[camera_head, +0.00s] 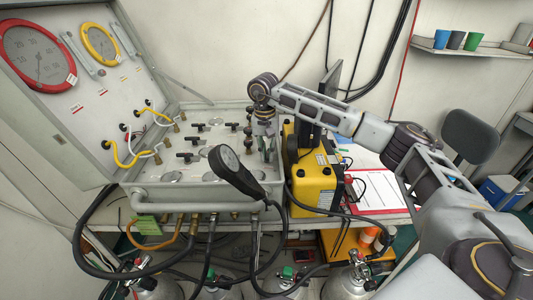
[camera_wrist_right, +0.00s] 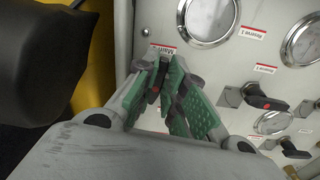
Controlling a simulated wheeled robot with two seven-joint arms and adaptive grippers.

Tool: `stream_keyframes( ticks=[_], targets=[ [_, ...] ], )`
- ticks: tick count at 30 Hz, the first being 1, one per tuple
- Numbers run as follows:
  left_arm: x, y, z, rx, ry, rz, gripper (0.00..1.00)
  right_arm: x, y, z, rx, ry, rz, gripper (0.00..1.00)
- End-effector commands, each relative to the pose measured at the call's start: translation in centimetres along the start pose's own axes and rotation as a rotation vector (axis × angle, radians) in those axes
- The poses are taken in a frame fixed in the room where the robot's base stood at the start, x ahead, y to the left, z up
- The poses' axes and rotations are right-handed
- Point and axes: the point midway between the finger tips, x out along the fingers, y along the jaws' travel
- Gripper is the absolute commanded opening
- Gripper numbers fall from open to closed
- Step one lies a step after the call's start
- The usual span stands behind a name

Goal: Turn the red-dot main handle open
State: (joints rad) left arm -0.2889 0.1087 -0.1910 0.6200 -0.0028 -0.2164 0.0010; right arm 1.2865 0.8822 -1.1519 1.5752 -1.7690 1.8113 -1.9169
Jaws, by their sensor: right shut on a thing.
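My right gripper (camera_head: 265,148) reaches down over the right side of the grey air panel (camera_head: 150,196). In the right wrist view, its green-padded fingers (camera_wrist_right: 166,92) are closed around a dark main handle with a red dot (camera_wrist_right: 155,89). A label reading "Main" (camera_wrist_right: 163,50) sits just beyond the fingertips. The fingers hide most of the handle, so its exact angle is hard to tell. My left gripper is not in view.
A yellow case (camera_head: 313,180) stands close to the panel's right side. A black hand-held gauge (camera_head: 235,172) with a hose sticks up in front of the panel. The open lid (camera_head: 75,120) rises at the left. Hoses and cylinders (camera_head: 285,280) fill the space below.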

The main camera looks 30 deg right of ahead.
Motion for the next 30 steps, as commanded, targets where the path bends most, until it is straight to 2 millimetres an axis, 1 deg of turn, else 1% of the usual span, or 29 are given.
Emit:
stream_keyframes(
  ticks=[7, 20, 21, 25, 30],
  targets=[
    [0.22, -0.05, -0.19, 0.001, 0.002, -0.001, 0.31, -0.13, 0.07, -0.06, -0.059, 0.006, -0.002, 0.00],
    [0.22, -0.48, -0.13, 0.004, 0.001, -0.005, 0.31, -0.16, 0.08, -0.06, -0.067, 0.007, -0.002, 0.00],
    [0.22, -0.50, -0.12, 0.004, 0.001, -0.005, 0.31, -0.16, 0.09, -0.06, -0.067, 0.007, -0.002, 0.17],
    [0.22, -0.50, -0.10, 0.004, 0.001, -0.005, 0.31, -0.11, 0.10, -0.04, -0.067, 0.006, -0.002, 0.34],
    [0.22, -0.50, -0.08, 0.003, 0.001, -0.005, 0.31, -0.06, 0.11, -0.02, -0.067, 0.005, -0.001, 0.34]
  ],
)
